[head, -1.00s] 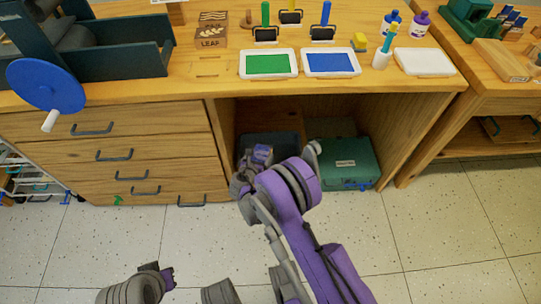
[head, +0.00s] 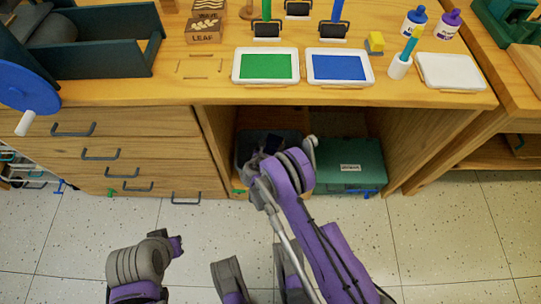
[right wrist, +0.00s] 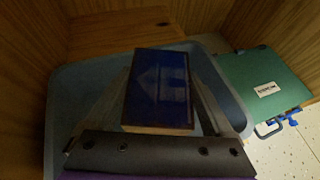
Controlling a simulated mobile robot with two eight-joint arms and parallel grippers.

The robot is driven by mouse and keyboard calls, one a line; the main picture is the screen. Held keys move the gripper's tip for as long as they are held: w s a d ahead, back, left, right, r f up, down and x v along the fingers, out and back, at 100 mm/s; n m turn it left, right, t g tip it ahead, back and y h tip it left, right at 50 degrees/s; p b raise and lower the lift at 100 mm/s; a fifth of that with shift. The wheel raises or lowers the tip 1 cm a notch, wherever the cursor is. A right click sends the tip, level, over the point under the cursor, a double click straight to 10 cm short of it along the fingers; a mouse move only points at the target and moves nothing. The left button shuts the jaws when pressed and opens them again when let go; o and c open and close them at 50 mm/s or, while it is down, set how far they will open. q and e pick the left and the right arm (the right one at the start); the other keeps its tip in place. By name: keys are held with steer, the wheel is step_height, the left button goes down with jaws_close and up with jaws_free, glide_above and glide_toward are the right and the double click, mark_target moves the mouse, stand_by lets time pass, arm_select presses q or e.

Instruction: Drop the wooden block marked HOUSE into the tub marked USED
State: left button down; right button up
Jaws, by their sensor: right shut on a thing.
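The HOUSE block (right wrist: 158,88) shows in the right wrist view as a wooden block with a dark blue face and a faint house shape. My right gripper (head: 258,163) is shut on it, inside the open bay under the workbench. The block is over the opening of a blue-grey tub (right wrist: 60,112); how far above the tub floor is hard to tell. The tub (head: 285,137) is partly hidden behind my right arm in the head view. No USED marking is readable. My left gripper (head: 175,246) is low at the left, over the floor; its jaws are not clear.
A green case (head: 350,160) with a white label stands right of the tub in the bay. The wooden workbench (head: 210,92) is above, with green and blue ink pads and a LEAF block on top. Drawers flank the bay at left, a wooden side wall at right.

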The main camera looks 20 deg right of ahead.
steer(key=shift+f+b, duration=0.65)
steer(key=shift+f, duration=1.2)
steer(key=o, duration=1.3)
steer(key=shift+c, duration=0.2)
steer(key=p+v, duration=0.2)
steer(key=v, duration=0.8)
steer(key=shift+s+a+r, duration=0.2)
steer(key=shift+s, duration=0.05)
steer(key=shift+r+p, duration=1.05)
steer(key=shift+r, duration=0.95)
